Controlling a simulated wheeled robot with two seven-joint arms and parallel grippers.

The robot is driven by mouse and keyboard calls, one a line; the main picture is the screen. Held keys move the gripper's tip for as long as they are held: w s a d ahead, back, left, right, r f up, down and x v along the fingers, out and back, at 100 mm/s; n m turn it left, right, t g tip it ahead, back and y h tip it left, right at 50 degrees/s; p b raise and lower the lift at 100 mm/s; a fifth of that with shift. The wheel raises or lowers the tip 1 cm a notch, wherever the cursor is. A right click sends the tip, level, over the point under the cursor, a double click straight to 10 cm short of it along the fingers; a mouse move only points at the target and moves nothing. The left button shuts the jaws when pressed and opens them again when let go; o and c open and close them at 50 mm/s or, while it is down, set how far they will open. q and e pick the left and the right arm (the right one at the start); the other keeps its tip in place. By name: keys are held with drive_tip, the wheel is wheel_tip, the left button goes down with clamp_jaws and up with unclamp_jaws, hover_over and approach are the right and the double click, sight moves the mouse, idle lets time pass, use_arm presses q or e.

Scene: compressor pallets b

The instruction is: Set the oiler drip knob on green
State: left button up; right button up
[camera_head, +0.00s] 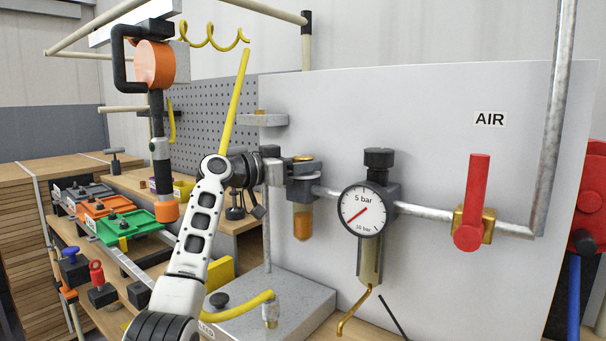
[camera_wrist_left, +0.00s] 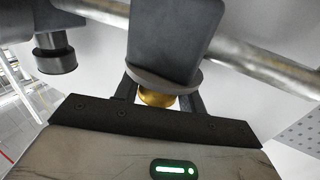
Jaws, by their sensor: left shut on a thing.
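The oiler (camera_head: 304,188) hangs on the pipe in front of the white panel, with a dark head and an amber bowl. Its gold drip knob (camera_head: 303,157) sits on top of the head. My left gripper (camera_head: 287,160) reaches the oiler head from the left and partly covers it. In the left wrist view my left gripper (camera_wrist_left: 158,98) has a finger on each side of the gold knob (camera_wrist_left: 157,97), under a grey disc, and is shut on it. No green mark on the knob or disc can be made out. My right gripper is not in view.
Right of the oiler are the regulator with its pressure gauge (camera_head: 363,210) and a red valve handle (camera_head: 473,200) on the pipe (camera_head: 430,212). A hanging tool (camera_head: 158,130) is at left. A grey block (camera_head: 290,300) with a yellow hose (camera_head: 240,304) lies below.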

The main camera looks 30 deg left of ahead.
use_arm(q)
drive_tip(key=shift+f+m+g+h, duration=0.1)
drive_tip(key=shift+m+g+h, duration=0.45)
drive_tip(key=shift+h, duration=0.35)
drive_tip(key=shift+m, duration=0.25)
drive_tip(key=o, duration=1)
drive_tip(key=shift+c, duration=0.2)
drive_tip(key=shift+r, duration=0.2)
